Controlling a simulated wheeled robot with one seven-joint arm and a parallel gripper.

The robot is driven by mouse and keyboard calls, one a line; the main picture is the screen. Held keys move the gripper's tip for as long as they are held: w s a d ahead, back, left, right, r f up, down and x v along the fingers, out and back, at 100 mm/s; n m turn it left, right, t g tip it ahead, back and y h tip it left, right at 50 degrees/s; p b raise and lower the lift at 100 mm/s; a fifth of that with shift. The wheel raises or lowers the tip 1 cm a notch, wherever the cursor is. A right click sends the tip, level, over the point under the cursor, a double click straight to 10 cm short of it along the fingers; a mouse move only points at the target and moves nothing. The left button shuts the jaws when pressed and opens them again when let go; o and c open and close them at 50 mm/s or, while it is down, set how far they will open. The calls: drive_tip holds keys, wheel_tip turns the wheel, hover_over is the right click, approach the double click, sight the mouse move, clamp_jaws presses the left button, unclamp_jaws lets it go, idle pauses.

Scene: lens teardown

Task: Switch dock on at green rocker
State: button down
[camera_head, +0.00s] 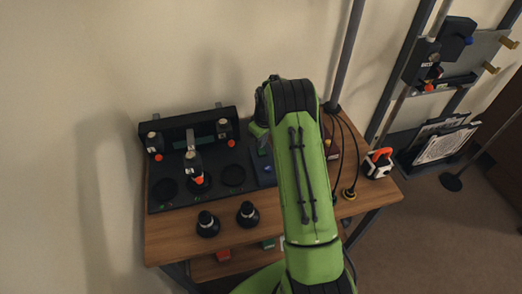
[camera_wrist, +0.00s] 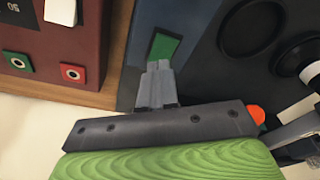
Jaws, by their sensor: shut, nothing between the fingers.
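The green rocker (camera_wrist: 164,47) is a small green rectangle on a blue-grey strip (camera_wrist: 185,20) of the dock, just beyond my fingertips in the wrist view. My gripper (camera_wrist: 158,66) is shut and empty, with its tips at the near edge of the rocker. I cannot tell whether they touch it. In the head view the dark dock (camera_head: 215,198) sits on the wooden table, and my arm hides most of its right end and my fingers. The rocker's on or off position cannot be made out.
A red-brown box (camera_wrist: 60,40) with green and red buttons lies left of the rocker in the wrist view. An orange-and-white object (camera_head: 378,163) sits at the table's right.

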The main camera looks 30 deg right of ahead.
drive_tip(key=shift+f+b, duration=0.35)
drive_tip(key=shift+f, duration=0.15)
wheel_tip(320, 180, up, 7)
drive_tip(key=p, duration=0.4)
idle(0.4)
idle(0.4)
